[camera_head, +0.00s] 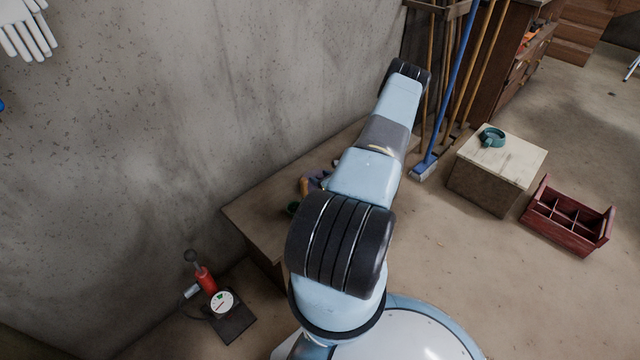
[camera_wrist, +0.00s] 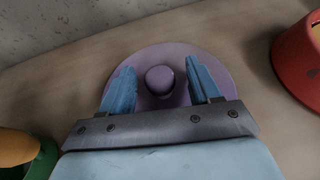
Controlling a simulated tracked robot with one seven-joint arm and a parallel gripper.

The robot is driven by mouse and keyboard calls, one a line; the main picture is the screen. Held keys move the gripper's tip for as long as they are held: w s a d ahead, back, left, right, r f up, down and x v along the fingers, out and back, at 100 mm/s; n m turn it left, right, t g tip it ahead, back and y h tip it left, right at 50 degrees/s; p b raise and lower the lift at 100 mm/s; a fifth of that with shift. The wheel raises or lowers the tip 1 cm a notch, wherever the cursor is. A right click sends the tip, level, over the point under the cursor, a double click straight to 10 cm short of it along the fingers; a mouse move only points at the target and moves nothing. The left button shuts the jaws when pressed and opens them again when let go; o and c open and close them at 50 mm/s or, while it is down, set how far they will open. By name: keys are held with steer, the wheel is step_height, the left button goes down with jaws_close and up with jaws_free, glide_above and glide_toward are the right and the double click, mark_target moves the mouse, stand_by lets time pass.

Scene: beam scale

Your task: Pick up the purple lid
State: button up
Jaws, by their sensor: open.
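The purple lid (camera_wrist: 205,55) is a flat round disc with a round knob (camera_wrist: 159,80) at its middle. In the wrist view it lies on a brown wooden surface (camera_wrist: 60,75), partly covered by my gripper. My gripper (camera_wrist: 155,75) is open, with one blue finger on each side of the knob and a gap between each finger and the knob. In the head view my arm hides most of the low table (camera_head: 257,219) and my gripper; a small purple patch (camera_head: 318,178) shows beside the arm, too small to tell what it is.
In the wrist view a red round object (camera_wrist: 296,68) stands to the right, and green and orange things (camera_wrist: 18,150) lie at lower left. A concrete wall runs behind the table. A wooden box (camera_head: 495,165) and a red divided crate (camera_head: 567,218) stand on the floor at right.

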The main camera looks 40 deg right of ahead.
steer(key=shift+w+f, duration=0.15)
steer(key=shift+w, duration=0.2)
steer(key=c, duration=1.1)
